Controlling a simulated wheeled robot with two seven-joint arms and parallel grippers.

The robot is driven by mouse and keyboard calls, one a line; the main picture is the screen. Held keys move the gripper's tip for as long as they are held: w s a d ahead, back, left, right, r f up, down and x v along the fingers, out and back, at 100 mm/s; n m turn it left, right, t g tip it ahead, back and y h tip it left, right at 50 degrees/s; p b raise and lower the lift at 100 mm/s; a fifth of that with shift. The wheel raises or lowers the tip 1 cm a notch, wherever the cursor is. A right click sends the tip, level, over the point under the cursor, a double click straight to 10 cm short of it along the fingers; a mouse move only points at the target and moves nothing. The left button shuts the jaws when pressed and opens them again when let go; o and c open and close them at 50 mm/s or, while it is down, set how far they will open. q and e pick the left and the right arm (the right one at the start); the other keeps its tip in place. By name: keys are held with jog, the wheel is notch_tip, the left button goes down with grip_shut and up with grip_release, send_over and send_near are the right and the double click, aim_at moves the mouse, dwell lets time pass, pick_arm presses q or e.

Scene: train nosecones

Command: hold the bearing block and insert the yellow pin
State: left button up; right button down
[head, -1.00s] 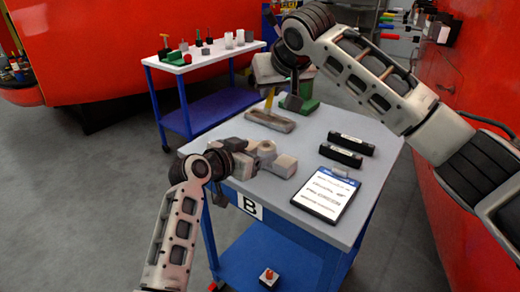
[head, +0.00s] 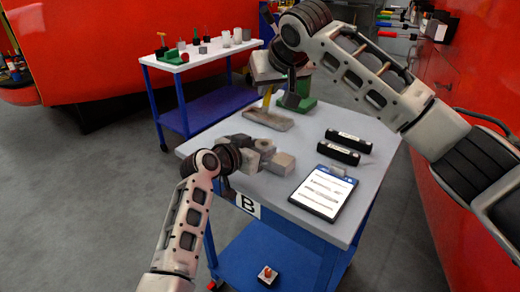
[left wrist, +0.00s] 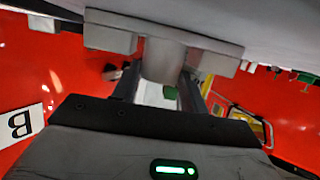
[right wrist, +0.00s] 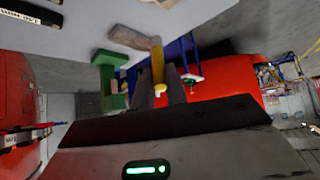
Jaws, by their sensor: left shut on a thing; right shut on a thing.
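The bearing block (head: 281,162), grey with a round boss, is at the near left edge of the table. My left gripper (head: 243,158) is at its left side. In the left wrist view the block (left wrist: 165,60) sits between the fingers of my left gripper (left wrist: 165,90), which are shut on it. The yellow pin (head: 267,97) is upright over a grey tray (head: 268,119). In the right wrist view my right gripper (right wrist: 163,88) is shut on the pin (right wrist: 158,62). I cannot tell whether the pin's lower end touches the tray.
A green fixture (head: 300,97) stands just right of the tray. Two black bars (head: 343,147) and a clipboard (head: 322,193) lie on the table's right half. A white-topped cart (head: 205,53) with small parts stands behind. The block and the pin are apart.

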aim_at(268, 107)
jog(key=w+g, duration=0.1)
jog(key=w+n+g, duration=0.1)
jog(key=f+n+g, duration=0.1)
jog(key=shift+w+a+g, duration=0.25)
jog(key=shift+w+g, duration=0.05)
jog(key=shift+w, duration=0.1)
jog(key=shift+n, duration=0.5)
jog(key=f, duration=0.6)
jog(key=shift+s+a+f, duration=0.15)
jog(key=shift+s+f, duration=0.15)
jog(key=shift+s, duration=0.1)
jog(key=shift+f, duration=2.35)
